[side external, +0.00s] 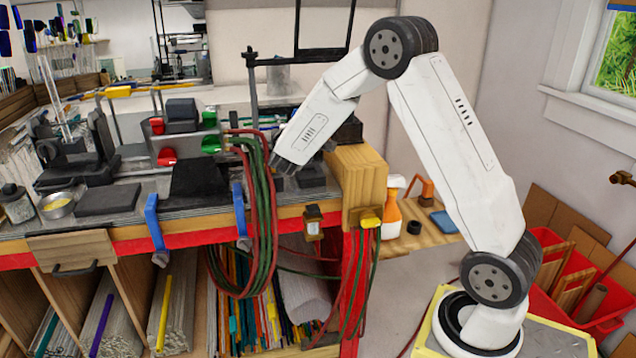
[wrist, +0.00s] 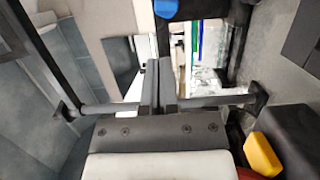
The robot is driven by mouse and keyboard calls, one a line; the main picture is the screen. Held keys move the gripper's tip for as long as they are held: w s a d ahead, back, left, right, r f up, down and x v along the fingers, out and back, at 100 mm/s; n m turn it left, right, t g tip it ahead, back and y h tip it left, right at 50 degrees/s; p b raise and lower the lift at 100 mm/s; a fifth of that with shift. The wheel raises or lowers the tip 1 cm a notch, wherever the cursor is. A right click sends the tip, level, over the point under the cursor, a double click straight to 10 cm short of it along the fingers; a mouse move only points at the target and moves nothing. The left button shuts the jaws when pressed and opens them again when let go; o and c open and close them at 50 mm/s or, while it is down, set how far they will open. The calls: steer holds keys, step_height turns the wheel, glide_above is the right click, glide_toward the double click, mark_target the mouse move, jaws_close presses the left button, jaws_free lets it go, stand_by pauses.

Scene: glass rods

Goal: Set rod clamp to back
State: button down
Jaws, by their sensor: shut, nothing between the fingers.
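My gripper (side external: 282,168) is low over the right end of the workbench, partly hidden behind red and green hoses in the side view. In the wrist view its two grey fingers (wrist: 158,88) are together with nothing between them. A grey horizontal rod (wrist: 95,108) with dark end pieces crosses close to the fingers; I cannot tell whether they touch. A dark post (side external: 253,95) with a crossbar and black frame (side external: 323,54) stands behind my gripper in the side view. I cannot tell for sure which part is the rod clamp, nor its setting.
Red and green hoses (side external: 265,220) hang over the bench front beside my gripper. A wooden block (side external: 358,180) stands at the bench's right end. A dark slab (side external: 200,183) and blue clamps (side external: 155,225) lie to the left. A yellow piece (wrist: 262,155) is at lower right in the wrist view.

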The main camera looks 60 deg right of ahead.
mark_target(292, 115)
steer(key=shift+w+a+f+m, duration=0.2)
steer(key=shift+w+f+m, duration=0.05)
steer(key=shift+m, duration=0.65)
steer(key=shift+w+d, duration=0.1)
steer(key=shift+d, duration=0.05)
steer(key=shift+x, duration=4.85)
steer(key=shift+f, duration=0.15)
steer(key=shift+s+d, duration=0.55)
steer(key=shift+a, duration=0.1)
